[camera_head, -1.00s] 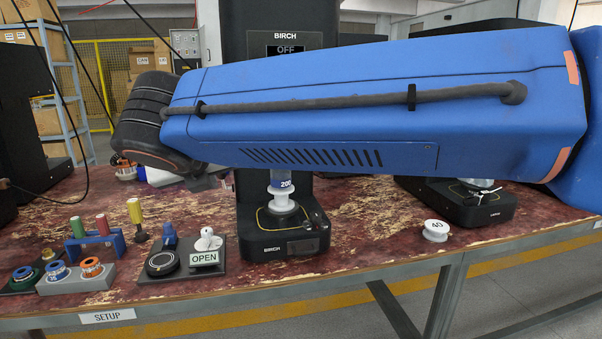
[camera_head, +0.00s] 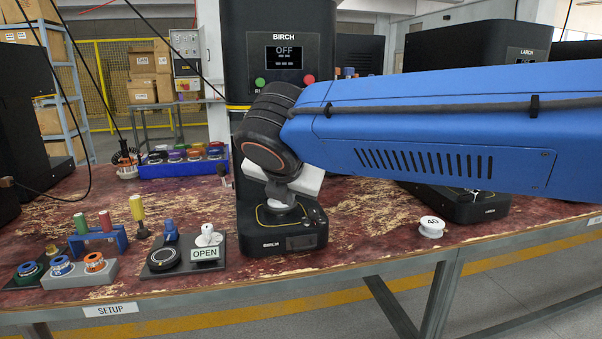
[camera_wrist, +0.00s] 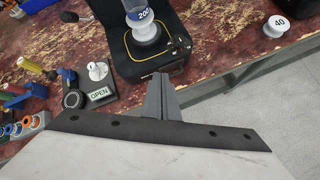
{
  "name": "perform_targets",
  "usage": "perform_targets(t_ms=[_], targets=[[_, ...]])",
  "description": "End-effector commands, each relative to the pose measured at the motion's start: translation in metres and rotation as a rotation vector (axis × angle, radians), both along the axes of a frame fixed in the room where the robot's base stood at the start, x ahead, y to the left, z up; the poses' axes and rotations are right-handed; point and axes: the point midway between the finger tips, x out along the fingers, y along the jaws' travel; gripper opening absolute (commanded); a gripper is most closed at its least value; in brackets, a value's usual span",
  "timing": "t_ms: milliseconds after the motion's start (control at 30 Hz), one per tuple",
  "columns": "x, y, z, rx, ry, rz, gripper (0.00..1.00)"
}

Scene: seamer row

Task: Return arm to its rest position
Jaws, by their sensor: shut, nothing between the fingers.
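My gripper (camera_wrist: 160,95) shows in the wrist view with its grey fingers together and nothing between them. It points over the table's front part, near the black base of the BIRCH machine (camera_wrist: 150,62). In the head view my blue arm reaches in from the right across the BIRCH machine (camera_head: 283,60).
A white spool marked 40 (camera_head: 432,227) lies on the table at right. An OPEN sign (camera_head: 205,254) sits on a black plate at front left, beside a rack of coloured pieces (camera_head: 97,240). The LARCH machine (camera_head: 455,203) stands behind my arm. A blue tray (camera_head: 185,167) lies at back left.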

Motion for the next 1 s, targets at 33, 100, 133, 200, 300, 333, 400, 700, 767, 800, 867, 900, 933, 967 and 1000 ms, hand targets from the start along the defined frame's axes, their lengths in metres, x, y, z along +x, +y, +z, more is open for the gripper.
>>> perform_targets(t_ms=[33, 100, 133, 200, 300, 333, 400, 700, 767, 800, 867, 900, 933, 967, 1000], targets=[[0.0, -0.025, -0.006, 0.053, 0.019, -0.08, 0.0], [-0.002, -0.054, -0.017, 0.141, 0.046, -0.198, 0.0], [-0.004, -0.067, -0.021, 0.178, 0.058, -0.249, 0.0], [-0.009, -0.094, -0.032, 0.264, 0.081, -0.37, 0.0], [-0.019, -0.132, -0.048, 0.386, 0.109, -0.545, 0.0], [-0.023, -0.142, -0.053, 0.423, 0.116, -0.599, 0.0], [-0.032, -0.166, -0.064, 0.507, 0.131, -0.723, 0.0], [-0.085, -0.247, -0.114, 0.876, 0.162, -1.269, 0.0], [-0.097, -0.26, -0.125, 0.949, 0.161, -1.379, 0.0], [-0.105, -0.268, -0.132, 0.999, 0.16, -1.453, 0.0], [-0.118, -0.279, -0.142, 1.072, 0.156, -1.565, 0.0], [-0.126, -0.285, -0.149, 1.123, 0.152, -1.639, 0.0], [-0.133, -0.289, -0.154, 1.16, 0.15, -1.695, 0.0], [-0.139, -0.293, -0.16, 1.197, 0.146, -1.75, 0.0], [-0.147, -0.298, -0.167, 1.247, 0.14, -1.824, 0.0]])
